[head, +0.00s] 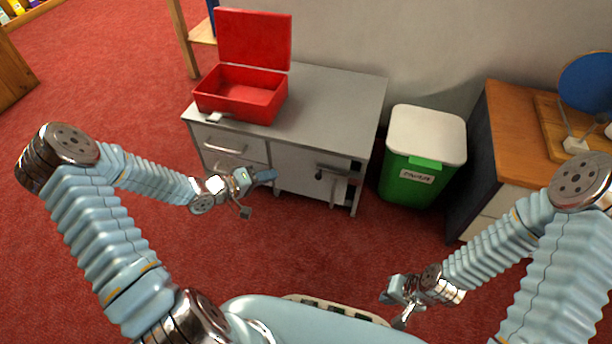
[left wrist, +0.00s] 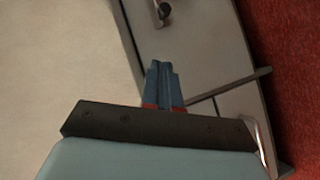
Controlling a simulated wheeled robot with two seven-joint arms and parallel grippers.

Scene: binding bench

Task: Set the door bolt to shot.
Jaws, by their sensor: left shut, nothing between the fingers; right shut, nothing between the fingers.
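The grey metal cabinet (head: 345,95) stands against the wall. The door bolt (head: 336,169) is on the right part of its front, a horizontal bar with a dark knob (head: 318,175) toward its left end. The knob also shows at the top of the left wrist view (left wrist: 163,11). I cannot tell from this the bolt's exact position. My left gripper (head: 268,176) is shut and empty, in front of the cabinet, left of the knob and apart from it; its blue fingers show in the left wrist view (left wrist: 162,82). My right gripper (head: 393,304) is shut and empty, low at front right.
An open red box (head: 243,105) sits on the cabinet top. A drawer with a handle (head: 225,147) is left of the door. A green bin (head: 412,180) with a white lid stands right of the cabinet, beside a wooden-topped desk (head: 510,135). Red carpet is clear in front.

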